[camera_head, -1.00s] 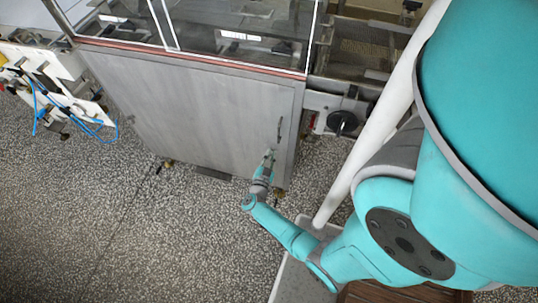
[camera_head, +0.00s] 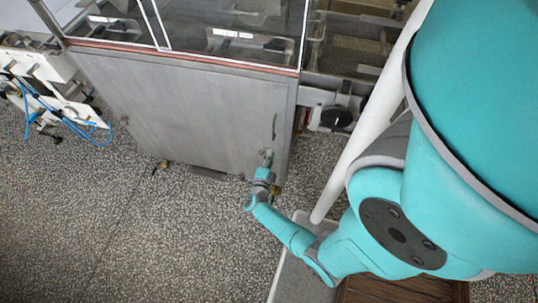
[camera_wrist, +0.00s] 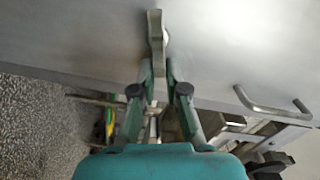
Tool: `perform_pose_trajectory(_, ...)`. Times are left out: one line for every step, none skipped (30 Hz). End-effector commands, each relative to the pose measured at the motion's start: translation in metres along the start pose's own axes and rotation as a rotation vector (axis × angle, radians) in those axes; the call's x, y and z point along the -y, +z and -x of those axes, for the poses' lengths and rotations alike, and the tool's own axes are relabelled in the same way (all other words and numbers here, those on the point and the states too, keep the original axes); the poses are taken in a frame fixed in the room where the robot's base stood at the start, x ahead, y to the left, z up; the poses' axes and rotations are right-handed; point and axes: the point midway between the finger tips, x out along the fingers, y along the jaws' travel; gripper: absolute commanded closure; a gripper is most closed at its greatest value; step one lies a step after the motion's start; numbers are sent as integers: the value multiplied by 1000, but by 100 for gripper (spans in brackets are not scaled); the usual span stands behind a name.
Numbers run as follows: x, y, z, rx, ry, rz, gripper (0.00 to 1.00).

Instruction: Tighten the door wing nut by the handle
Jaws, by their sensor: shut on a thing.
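The grey metal door (camera_head: 180,110) of the cabinet stands closed, with its handle (camera_head: 274,126) near its right edge. In the wrist view the handle (camera_wrist: 272,106) is a bent bar at the right. A pale grey wing nut (camera_wrist: 156,30) sticks up from between my fingertips against the door face. My gripper (camera_wrist: 158,66) is shut on it, with one finger on each side; the fingers hide its lower part. In the head view my gripper (camera_head: 267,158) is at the door just below the handle, and the wing nut is too small to make out.
A black knob (camera_head: 336,118) is on the machine right of the door. A white pole (camera_head: 365,120) stands between it and my arm. A white rack with blue hoses (camera_head: 60,112) stands at the left. The speckled floor (camera_head: 130,230) before the door is clear.

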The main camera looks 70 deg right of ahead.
Motion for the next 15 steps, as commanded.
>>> perform_pose_trajectory(-4, -1, 1, -1, 5, -33, 100)
perform_pose_trajectory(-4, -1, 1, -1, 5, -57, 100)
perform_pose_trajectory(-5, -1, 1, -1, 5, -86, 100)
perform_pose_trajectory(-6, -1, 1, -1, 5, -107, 100)
perform_pose_trajectory(-6, -1, 1, -1, 5, -126, 100)
perform_pose_trajectory(-7, -1, 1, -1, 5, -151, 100)
perform_pose_trajectory(-7, -1, 1, -1, 5, -170, 100)
perform_pose_trajectory(-8, -1, 1, -1, 5, -185, 100)
perform_pose_trajectory(-9, -1, 1, -1, 5, -205, 100)
perform_pose_trajectory(-9, 0, 1, -1, 6, -219, 100)
perform_pose_trajectory(-10, 0, 1, -1, 6, -231, 100)
perform_pose_trajectory(-10, 0, 1, -1, 6, -246, 100)
perform_pose_trajectory(-10, 0, 1, -1, 6, -256, 100)
perform_pose_trajectory(-10, 0, 1, -1, 6, -264, 100)
perform_pose_trajectory(-11, 0, 1, -1, 6, -275, 100)
